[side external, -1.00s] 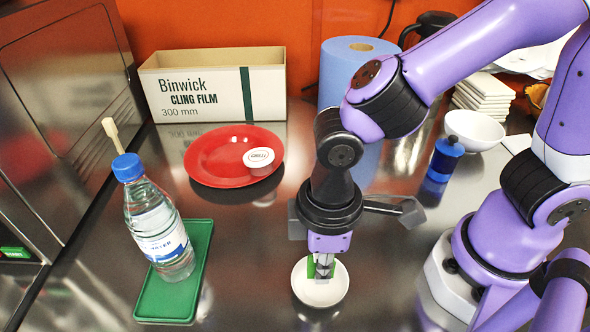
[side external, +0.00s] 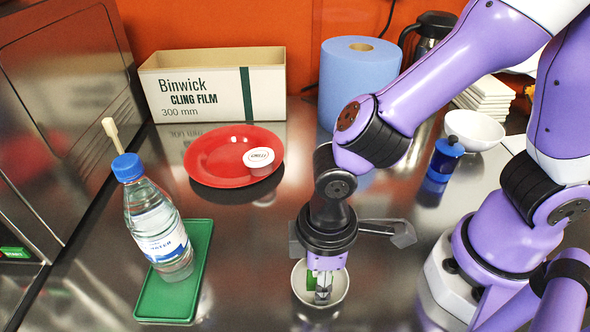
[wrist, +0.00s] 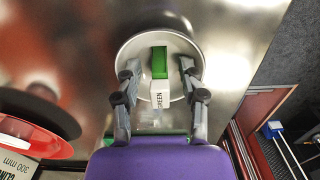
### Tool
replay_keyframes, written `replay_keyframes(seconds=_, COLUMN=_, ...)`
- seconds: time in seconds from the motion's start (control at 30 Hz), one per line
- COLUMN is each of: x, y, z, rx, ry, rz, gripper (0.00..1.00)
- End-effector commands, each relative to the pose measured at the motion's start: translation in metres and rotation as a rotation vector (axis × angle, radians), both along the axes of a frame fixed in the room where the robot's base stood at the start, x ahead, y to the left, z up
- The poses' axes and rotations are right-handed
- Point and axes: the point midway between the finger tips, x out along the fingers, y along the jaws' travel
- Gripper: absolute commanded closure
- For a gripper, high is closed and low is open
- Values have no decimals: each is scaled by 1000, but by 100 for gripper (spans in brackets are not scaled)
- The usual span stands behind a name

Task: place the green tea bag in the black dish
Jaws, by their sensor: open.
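The green tea bag (wrist: 159,62) has a green end and a white part marked "GREEN" in the wrist view. It lies between my gripper's fingers, over the inside of a small round pale dish (wrist: 133,45). In the side view, the tea bag's green part (side external: 311,281) shows just left of the fingers, within the dish's outline (side external: 341,296). My gripper (wrist: 160,66) is open, with a finger on each side of the tea bag and gaps showing. In the side view my gripper (side external: 322,291) points down into the dish. I see no black dish.
A water bottle (side external: 156,225) stands on a green tray (side external: 170,304) at left. A red plate (side external: 209,158) with a white-lidded cup (side external: 260,161) lies behind. A cling film box (side external: 213,86), blue roll (side external: 352,75), blue pot (side external: 445,158) and white bowl (side external: 474,129) stand farther back.

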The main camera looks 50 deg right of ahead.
Motion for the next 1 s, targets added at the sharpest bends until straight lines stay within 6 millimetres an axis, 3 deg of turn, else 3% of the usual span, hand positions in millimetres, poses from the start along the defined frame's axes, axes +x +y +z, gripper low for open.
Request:
replay_keyframes(seconds=0.17, x=1, y=1, z=11, rx=4, ry=-4, rz=0, gripper=54)
replay_keyframes(seconds=0.5, x=1, y=1, z=86, rx=6, ry=-6, rz=0, gripper=54)
replay_keyframes(seconds=0.77, x=1, y=-1, z=121, rx=5, ry=-5, rz=-8, gripper=54)
replay_keyframes(seconds=0.87, x=11, y=-19, z=130, rx=38, ry=-42, rz=-93, gripper=54)
replay_keyframes(seconds=1.0, x=31, y=-76, z=146, rx=124, ry=-178, rz=-350, gripper=54)
